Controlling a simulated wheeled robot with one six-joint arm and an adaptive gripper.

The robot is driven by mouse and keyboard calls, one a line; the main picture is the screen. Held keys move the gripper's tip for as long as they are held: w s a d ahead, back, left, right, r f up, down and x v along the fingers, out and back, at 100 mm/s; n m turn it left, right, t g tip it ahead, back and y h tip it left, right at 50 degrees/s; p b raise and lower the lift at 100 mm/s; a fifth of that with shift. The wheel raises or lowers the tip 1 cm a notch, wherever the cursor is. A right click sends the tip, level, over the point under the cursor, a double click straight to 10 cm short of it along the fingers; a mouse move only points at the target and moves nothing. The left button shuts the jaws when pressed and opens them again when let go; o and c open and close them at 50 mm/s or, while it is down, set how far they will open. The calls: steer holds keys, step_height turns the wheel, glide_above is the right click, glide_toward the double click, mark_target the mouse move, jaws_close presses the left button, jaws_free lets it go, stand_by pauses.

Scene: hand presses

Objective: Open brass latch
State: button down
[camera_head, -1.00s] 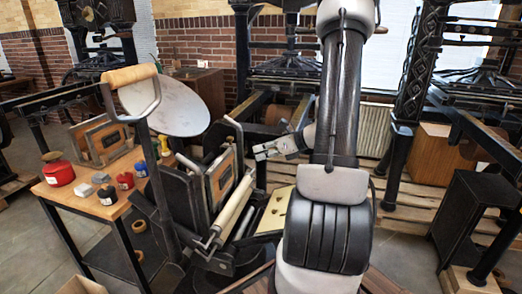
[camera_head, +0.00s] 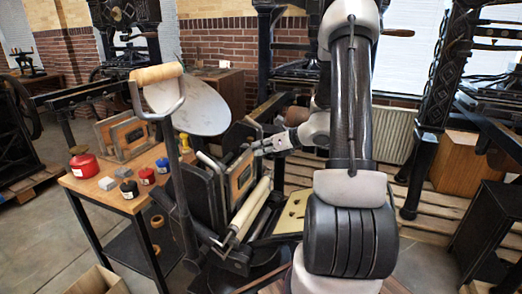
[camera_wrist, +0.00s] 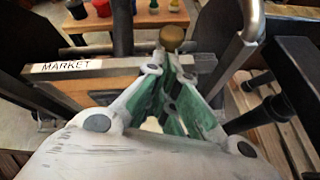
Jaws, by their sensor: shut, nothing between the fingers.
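A round brass piece (camera_wrist: 172,37), which looks like the latch, shows just beyond my fingertips in the wrist view. It sits by the metal bar of a wood-filled frame (camera_wrist: 105,87) with a label reading "MARKET". In the head view the frame (camera_head: 241,176) stands upright on the small hand press; the brass piece is not clear there. My gripper (camera_wrist: 172,60) is shut and empty, its green-padded fingers meeting at the tips. In the head view my gripper (camera_head: 257,147) is at the frame's top edge. I cannot tell whether it touches the brass piece.
The press has a round ink disc (camera_head: 190,105), a wood-handled lever (camera_head: 157,74) and pale rollers (camera_head: 250,208). A bent metal handle (camera_wrist: 250,25) rises right of my fingers. A wooden side table (camera_head: 100,185) holds ink pots and another frame (camera_head: 130,136).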

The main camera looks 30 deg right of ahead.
steer(key=shift+w+r+g+h, duration=0.1)
steer(key=shift+r+g+h, duration=0.55)
steer(key=shift+g, duration=0.25)
steer(key=shift+w+a+r+g+h, duration=0.15)
steer(key=shift+a+r+g+h, duration=0.1)
steer(key=shift+r+g+h, duration=0.3)
steer(key=shift+w+a+r+g+h, duration=0.35)
steer(key=shift+w+r+g+h, duration=0.1)
steer(key=shift+r+g, duration=0.2)
steer(key=shift+w+a+r+g+h, duration=0.35)
steer(key=shift+w+r+g, duration=0.1)
steer(key=shift+r+g, duration=0.15)
steer(key=shift+w+a+r+g+h, duration=0.3)
steer(key=shift+w+r+g+h, duration=0.15)
steer(key=shift+r+g, duration=0.2)
steer(key=shift+r, duration=0.15)
steer(key=shift+r, duration=0.65)
